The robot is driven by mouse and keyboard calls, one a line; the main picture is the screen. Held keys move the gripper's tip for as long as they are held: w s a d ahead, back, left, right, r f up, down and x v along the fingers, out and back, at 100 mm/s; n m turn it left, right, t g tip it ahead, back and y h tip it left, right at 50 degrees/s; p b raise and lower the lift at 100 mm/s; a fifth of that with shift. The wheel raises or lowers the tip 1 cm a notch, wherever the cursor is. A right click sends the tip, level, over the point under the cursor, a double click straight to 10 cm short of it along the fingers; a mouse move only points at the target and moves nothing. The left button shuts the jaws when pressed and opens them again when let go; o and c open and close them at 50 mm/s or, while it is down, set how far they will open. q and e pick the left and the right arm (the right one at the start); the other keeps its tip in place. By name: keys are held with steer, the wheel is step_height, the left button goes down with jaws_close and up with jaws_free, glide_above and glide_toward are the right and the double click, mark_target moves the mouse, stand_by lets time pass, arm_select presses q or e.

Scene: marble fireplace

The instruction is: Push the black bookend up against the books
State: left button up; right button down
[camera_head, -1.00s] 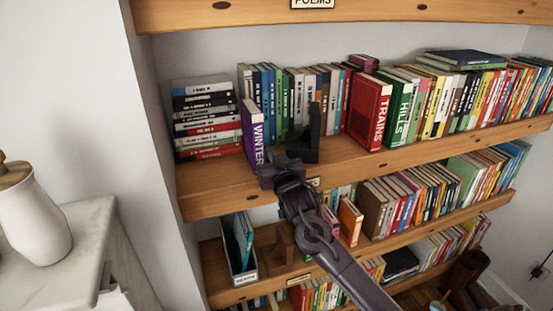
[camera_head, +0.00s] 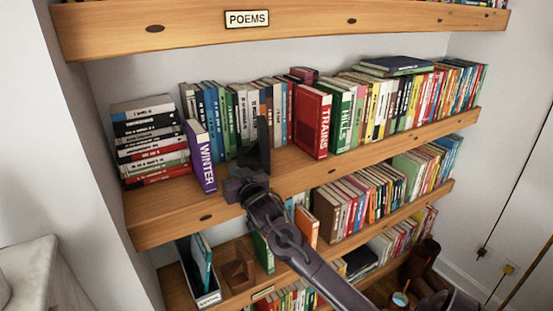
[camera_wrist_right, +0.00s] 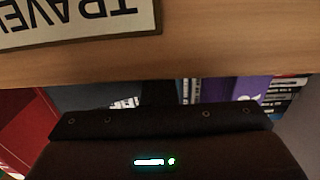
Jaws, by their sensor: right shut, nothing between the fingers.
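The black bookend (camera_head: 263,146) stands upright on the upper book shelf, in front of the back row of books. The purple WINTER book (camera_head: 201,157) is to its left and the red TRAINS book (camera_head: 312,122) to its right, with gaps on both sides. My right gripper (camera_head: 238,184) is shut and empty at the shelf's front edge, just in front of and below the bookend. I cannot tell whether they touch. In the right wrist view, my dark gripper body fills the bottom, and the purple book (camera_wrist_right: 240,90) shows beyond it. My left gripper is out of view.
A flat stack of books (camera_head: 150,140) lies at the shelf's left end. A plank with a POEMS label (camera_head: 247,19) runs above. A TRAVEL label (camera_wrist_right: 80,20) is on the shelf edge near my right wrist. Lower shelves hold more books.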

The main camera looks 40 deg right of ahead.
mark_target(250, 167)
steer(key=shift+s+d+r+p, duration=0.15)
steer(key=shift+s+d+p, duration=0.15)
steer(key=shift+d, duration=0.65)
steer(key=shift+s+d+r+p, duration=0.15)
steer(key=shift+s+d, duration=0.25)
steer(key=shift+d, duration=0.55)
steer(key=shift+s+d+p, duration=0.2)
steer(key=shift+s+d, duration=0.05)
steer(key=shift+d, duration=0.7)
steer(key=shift+s+d+p, duration=0.2)
steer(key=shift+d, duration=0.75)
steer(key=shift+s+d+p, duration=0.2)
steer(key=shift+s+d, duration=0.05)
steer(key=shift+d, duration=0.85)
steer(key=shift+s+d+p, duration=0.2)
steer(key=shift+s+d, duration=0.05)
steer(key=shift+d, duration=0.8)
steer(key=shift+s+d, duration=0.1)
steer(key=shift+d, duration=0.25)
steer(key=shift+d, duration=0.15)
